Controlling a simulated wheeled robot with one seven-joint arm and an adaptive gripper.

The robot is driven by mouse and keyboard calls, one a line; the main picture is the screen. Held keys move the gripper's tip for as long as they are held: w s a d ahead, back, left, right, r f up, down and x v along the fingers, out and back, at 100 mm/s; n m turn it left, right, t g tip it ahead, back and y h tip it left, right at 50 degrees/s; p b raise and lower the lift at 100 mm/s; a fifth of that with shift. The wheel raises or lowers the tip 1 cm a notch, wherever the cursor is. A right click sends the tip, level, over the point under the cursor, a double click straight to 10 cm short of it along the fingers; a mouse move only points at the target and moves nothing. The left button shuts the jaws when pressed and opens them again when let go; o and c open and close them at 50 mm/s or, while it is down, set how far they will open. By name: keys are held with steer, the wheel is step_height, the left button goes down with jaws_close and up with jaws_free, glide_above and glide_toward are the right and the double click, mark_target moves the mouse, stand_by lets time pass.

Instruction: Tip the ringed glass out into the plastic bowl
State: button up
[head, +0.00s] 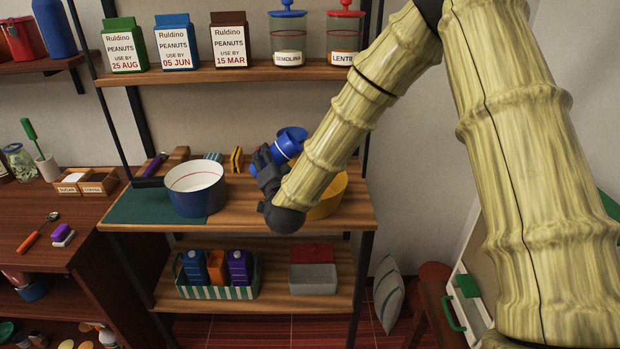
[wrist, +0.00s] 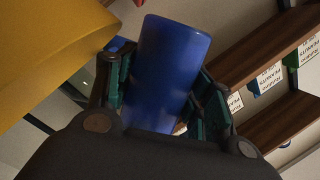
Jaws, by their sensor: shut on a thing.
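My gripper (head: 272,165) is shut on a blue glass (head: 290,140) and holds it above the wooden shelf (head: 250,215). The glass looks tilted in the head view. In the wrist view the blue glass (wrist: 168,75) sits between the teal finger pads (wrist: 160,95); I cannot make out a ring or its contents. A blue bowl (head: 197,203) with a white inside and a thin red line stands upright on a green mat, left of my gripper. A yellow round vessel (head: 328,205) stands right of my gripper, partly hidden by my arm; it also shows in the wrist view (wrist: 45,50).
The green mat (head: 125,207) lies under the blue bowl. Behind the bowl are a purple-handled tool (head: 153,167) and a yellow sponge-like thing (head: 237,159). Peanut cartons (head: 175,42) and lidded jars (head: 289,45) stand on the shelf above.

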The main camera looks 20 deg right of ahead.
steer(key=shift+a, duration=0.15)
steer(key=shift+w+f, duration=0.1)
steer(key=shift+w, duration=0.05)
steer(key=shift+r+m, duration=0.2)
steer(key=shift+m, duration=0.2)
steer(key=shift+r, duration=0.1)
steer(key=shift+a+r+m, duration=0.15)
steer(key=shift+m, duration=0.15)
